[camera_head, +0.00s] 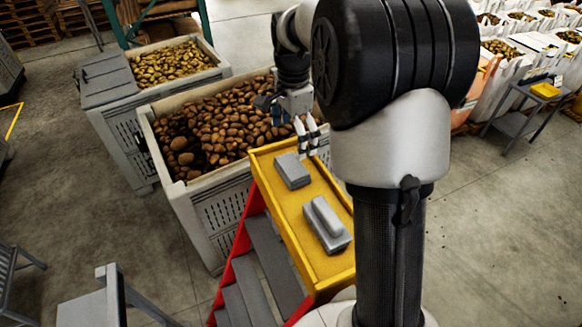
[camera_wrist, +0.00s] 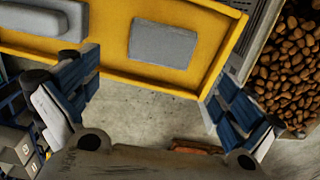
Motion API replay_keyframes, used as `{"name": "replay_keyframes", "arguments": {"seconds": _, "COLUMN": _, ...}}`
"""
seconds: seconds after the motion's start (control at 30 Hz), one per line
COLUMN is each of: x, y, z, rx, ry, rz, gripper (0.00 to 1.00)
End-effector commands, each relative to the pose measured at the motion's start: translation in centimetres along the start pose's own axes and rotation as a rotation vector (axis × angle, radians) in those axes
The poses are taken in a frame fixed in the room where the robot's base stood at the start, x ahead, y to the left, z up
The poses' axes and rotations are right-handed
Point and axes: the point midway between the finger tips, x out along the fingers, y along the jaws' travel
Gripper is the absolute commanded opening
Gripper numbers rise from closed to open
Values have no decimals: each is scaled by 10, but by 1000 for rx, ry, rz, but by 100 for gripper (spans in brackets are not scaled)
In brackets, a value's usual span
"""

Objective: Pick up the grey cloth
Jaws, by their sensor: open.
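The grey cloth (camera_head: 292,171) looks like a flat folded grey rectangle. It lies on the yellow tray top (camera_head: 290,228) near its far end, and in the wrist view the cloth (camera_wrist: 163,44) is at the upper middle. My gripper (camera_head: 307,148) is above the far end of the yellow top, just beyond and right of the cloth. In the wrist view my gripper (camera_wrist: 150,85) has its fingers wide apart with nothing between them. The cloth is ahead of the fingertips, and a gap to the floor shows between them.
A grey block with a raised handle-like top (camera_head: 327,225) lies on the same yellow top, nearer. A raised yellow rim runs around it. A crate of brown potatoes (camera_head: 220,215) stands close at left. Red-sided steps (camera_head: 262,262) adjoin. Open floor lies right.

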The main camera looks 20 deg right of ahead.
Motion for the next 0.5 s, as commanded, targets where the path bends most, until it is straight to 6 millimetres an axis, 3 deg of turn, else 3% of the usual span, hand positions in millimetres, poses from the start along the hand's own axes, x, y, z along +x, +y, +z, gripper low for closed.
{"name": "replay_keyframes", "arguments": {"seconds": 0.2, "x": 40, "y": 0, "z": 0, "rx": -1, "ry": -1, "rz": 2, "gripper": 100}}
{"name": "replay_keyframes", "arguments": {"seconds": 0.5, "x": 64, "y": 0, "z": 1, "rx": -1, "ry": -1, "rz": 2, "gripper": 100}}
